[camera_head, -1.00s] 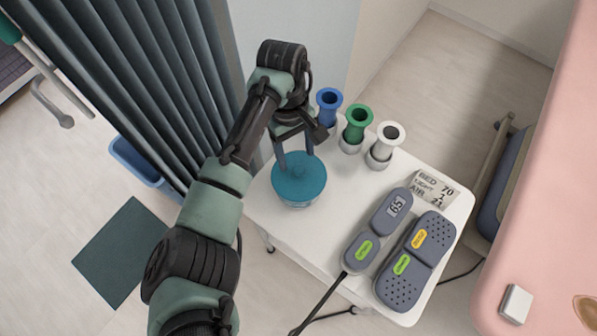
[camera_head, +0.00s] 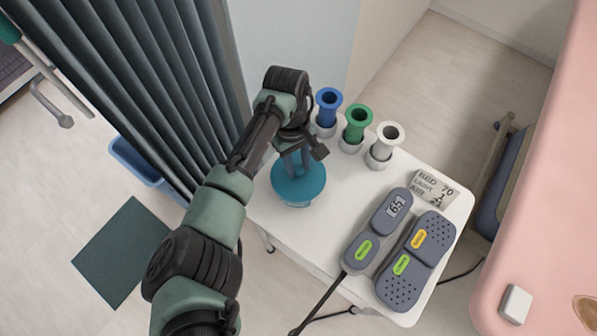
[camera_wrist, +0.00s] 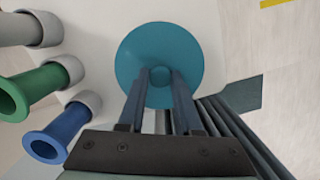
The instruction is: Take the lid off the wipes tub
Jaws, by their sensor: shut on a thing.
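The wipes tub (camera_head: 297,204) stands upright on the white table, mostly hidden beneath its round teal lid (camera_head: 311,187). The lid looks seated on the tub, and the wrist view shows it from above as a wide disc (camera_wrist: 160,45) with a small round knob (camera_wrist: 160,76) in the middle. My gripper (camera_head: 297,172) reaches down over the lid's centre. In the wrist view its two fingers (camera_wrist: 160,84) are closed in on both sides of the knob, shut on it. The tub's body is hidden in the wrist view.
A blue (camera_head: 328,100), a green (camera_head: 357,120) and a white holder (camera_head: 389,138) stand just behind the tub. A pleated curtain (camera_head: 150,80) hangs at left.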

